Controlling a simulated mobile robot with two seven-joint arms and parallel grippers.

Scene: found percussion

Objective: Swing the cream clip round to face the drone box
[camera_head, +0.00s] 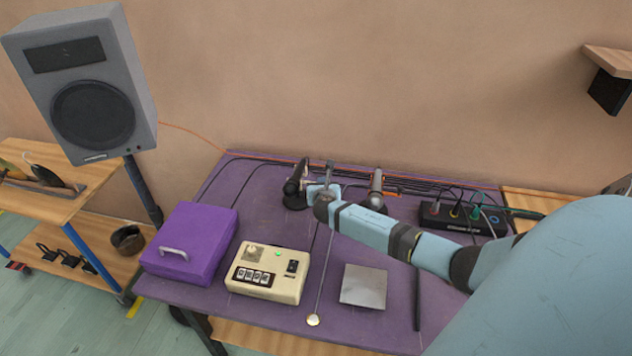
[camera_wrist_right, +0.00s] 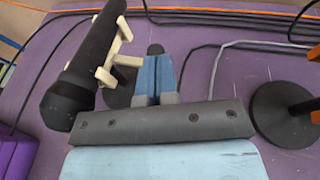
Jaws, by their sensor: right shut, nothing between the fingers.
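The cream clip (camera_wrist_right: 115,58) holds a dark microphone (camera_wrist_right: 90,70) over a round black base. The microphone's thick rounded end points down and left in the wrist view. In the head view the microphone (camera_head: 296,182) stands at the table's back; the clip is too small to make out there. My right gripper (camera_wrist_right: 155,78) is shut and empty, just right of the clip; I cannot tell whether they touch. In the head view it (camera_head: 325,190) is partly hidden by its own wrist. The cream box with a knob and green light, apparently the drone box (camera_head: 268,272), sits at the front. My left gripper is out of view.
A second stand (camera_head: 376,188) with orange parts is close right of my gripper. A purple case (camera_head: 190,245) sits left, a metal plate (camera_head: 363,286) front centre, and a black cabled box (camera_head: 462,217) right. Cables run along the back edge.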

